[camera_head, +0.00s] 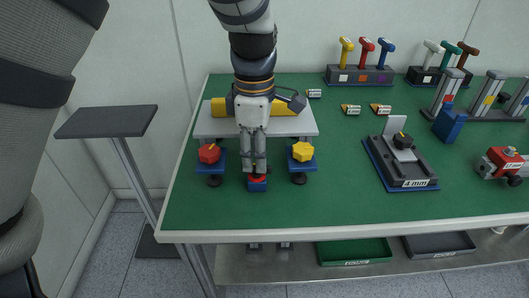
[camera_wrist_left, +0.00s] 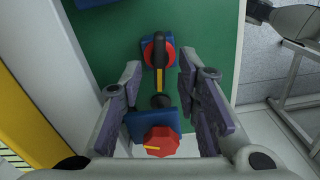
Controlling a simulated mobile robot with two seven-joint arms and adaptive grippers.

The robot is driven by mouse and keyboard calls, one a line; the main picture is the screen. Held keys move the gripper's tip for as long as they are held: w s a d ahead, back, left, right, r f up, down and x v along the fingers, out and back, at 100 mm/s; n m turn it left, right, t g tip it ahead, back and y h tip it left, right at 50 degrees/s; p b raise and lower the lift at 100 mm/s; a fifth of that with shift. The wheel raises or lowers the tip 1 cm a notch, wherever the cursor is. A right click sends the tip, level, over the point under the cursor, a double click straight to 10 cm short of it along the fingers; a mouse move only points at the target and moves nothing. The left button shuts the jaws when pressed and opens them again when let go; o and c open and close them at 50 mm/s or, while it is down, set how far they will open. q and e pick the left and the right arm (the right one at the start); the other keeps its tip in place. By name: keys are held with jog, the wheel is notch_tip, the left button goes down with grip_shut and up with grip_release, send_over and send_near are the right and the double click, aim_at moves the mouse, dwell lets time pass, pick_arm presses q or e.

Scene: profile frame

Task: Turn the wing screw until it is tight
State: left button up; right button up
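A black wing screw (camera_wrist_left: 159,52) with a red disc under it sits on a blue block in the left wrist view. In the head view its red part (camera_head: 257,179) shows just below my left gripper (camera_head: 255,168), which points down over it and hides part of it. In the left wrist view the fingers of my left gripper (camera_wrist_left: 163,85) are apart, with the wing screw ahead between their lines. I see nothing held, and contact with the screw cannot be told. My right gripper is not in view.
A red knob (camera_head: 209,153) and a yellow knob (camera_head: 302,151) flank the gripper on blue blocks. A dark 4 mm fixture (camera_head: 402,165) stands to the right. The table's front edge (camera_head: 350,233) is close.

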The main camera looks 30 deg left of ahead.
pick_arm(q)
jog(key=shift+f, duration=1.15)
grip_shut()
jog(key=shift+m, duration=0.3)
jog(key=m, duration=1.1)
jog(key=shift+m, duration=2.1)
